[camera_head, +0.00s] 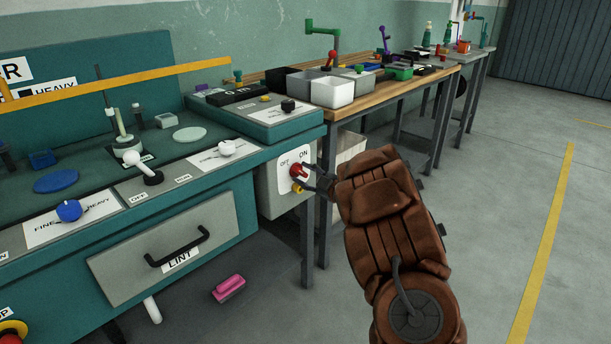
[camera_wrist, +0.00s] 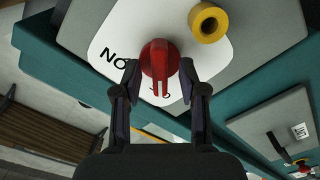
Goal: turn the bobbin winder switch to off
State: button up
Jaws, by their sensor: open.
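The bobbin winder switch is a red rotary knob (camera_head: 299,171) on a white label plate (camera_head: 285,184) at the end of the teal bench. The plate reads OFF on the left and ON on the right in the head view. In the wrist view the red knob (camera_wrist: 160,58) has its bar pointing down over small letters it partly hides, while ON shows upside down at the left. My gripper (camera_head: 311,180) is at the plate, open. In the wrist view its fingertips (camera_wrist: 159,70) stand either side of the knob; I cannot tell whether they touch it.
A bench leg (camera_head: 307,240) stands just below my gripper. A pink object (camera_head: 228,289) lies on the floor. The floor at the right is clear.

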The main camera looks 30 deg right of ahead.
jog(key=shift+s, duration=0.1)
jog(key=v, duration=1.1)
jog(key=shift+s, duration=0.4)
jog(key=shift+d, duration=0.2)
jog(key=w+d+r+m+g+h+p, duration=0.1)
jog(key=w+d+r+m+h+p, duration=0.1)
jog(key=r+h+p, duration=0.4)
jog(key=w+d+r+m+g+h+p, duration=0.1)
jog(key=d+r+m+g+h+p, duration=0.15)
jog(key=r, duration=0.55)
jog(key=s+a+r+m+g+h+p, duration=0.25)
jog(key=s+r+m+p, duration=0.2)
jog(key=r+p, duration=0.35)
jog(key=s+a+r+m+g+y+p, duration=0.1)
jog(key=s+a+r+g+y+p, duration=0.1)
jog(key=s+a, duration=0.9)
jog(key=s+a+r+m+g+y+p, duration=0.1)
jog(key=s+a+r+g+y+p, duration=0.1)
jog(key=s+a+r+g+p, duration=0.2)
jog(key=s+a+r+g+y+p, duration=0.3)
jog(key=s+a+g+p, duration=0.4)
jog(key=s+a, duration=1.1)
jog(key=s+r+p, duration=0.1)
jog(key=p, duration=0.3)
jog(key=shift+a+m, duration=0.25)
jog(key=shift+m, duration=0.15)
